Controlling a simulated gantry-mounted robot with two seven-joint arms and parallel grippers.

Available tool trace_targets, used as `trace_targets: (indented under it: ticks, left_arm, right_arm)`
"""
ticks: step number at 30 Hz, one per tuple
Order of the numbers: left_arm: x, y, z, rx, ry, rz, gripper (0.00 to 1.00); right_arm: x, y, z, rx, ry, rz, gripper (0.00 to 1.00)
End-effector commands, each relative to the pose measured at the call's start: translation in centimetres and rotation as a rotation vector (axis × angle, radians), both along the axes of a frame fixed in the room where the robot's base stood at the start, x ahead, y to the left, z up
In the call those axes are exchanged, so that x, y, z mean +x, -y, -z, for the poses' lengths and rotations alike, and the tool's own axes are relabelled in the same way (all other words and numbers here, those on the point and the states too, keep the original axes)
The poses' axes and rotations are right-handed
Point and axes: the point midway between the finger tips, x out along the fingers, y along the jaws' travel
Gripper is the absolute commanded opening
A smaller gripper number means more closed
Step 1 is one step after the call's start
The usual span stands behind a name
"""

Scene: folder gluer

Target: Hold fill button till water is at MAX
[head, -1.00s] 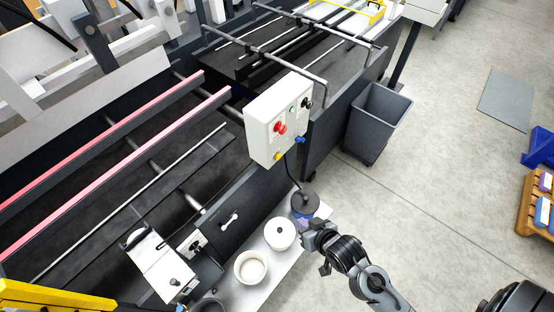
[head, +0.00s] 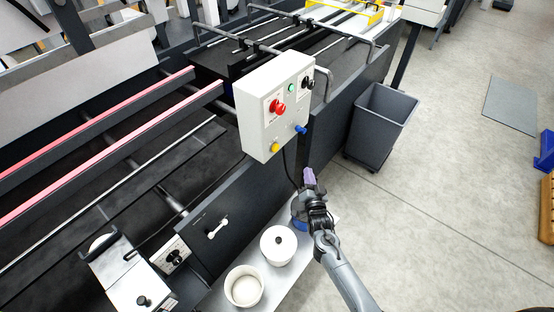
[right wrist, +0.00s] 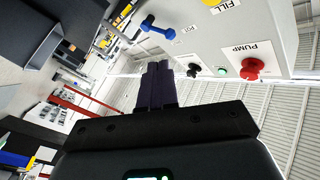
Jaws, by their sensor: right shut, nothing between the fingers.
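A white control box (head: 274,105) stands at the machine's edge. Its yellow button (head: 275,147) is low on the front face; in the right wrist view this yellow button (right wrist: 211,2) sits beside the label FILL, cut by the top edge. My right gripper (head: 309,174) is shut and empty, with purple fingers pointing up, below and right of the box in the head view and apart from the yellow button. Its fingers also show in the right wrist view (right wrist: 158,82). My left gripper is not in view. No water level or MAX mark can be made out.
The box also carries a red PUMP button (head: 277,107), a green button (head: 291,87), a black knob (head: 308,83) and a blue knob (head: 300,129). A lidded white pot (head: 278,245) and an open white pot (head: 243,287) stand on the shelf below. A grey bin (head: 382,125) stands right.

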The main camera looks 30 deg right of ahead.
Motion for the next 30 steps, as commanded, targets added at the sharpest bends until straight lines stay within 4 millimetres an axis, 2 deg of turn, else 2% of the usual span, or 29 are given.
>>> trace_targets:
  ticks: [1,6,23,30]
  left_arm:
    - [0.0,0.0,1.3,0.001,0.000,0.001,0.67]
    - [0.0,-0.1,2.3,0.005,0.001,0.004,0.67]
    - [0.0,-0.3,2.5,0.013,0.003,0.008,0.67]
    - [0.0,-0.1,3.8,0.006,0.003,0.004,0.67]
  right_arm:
    - [0.9,0.0,0.1,0.004,0.022,0.004,0.00]
    - [2.4,-0.1,-1.0,0.007,0.061,0.004,0.00]
    - [3.0,-0.2,-1.6,0.007,0.073,0.003,0.00]
    - [4.6,-0.7,-1.3,0.008,0.075,0.002,0.00]
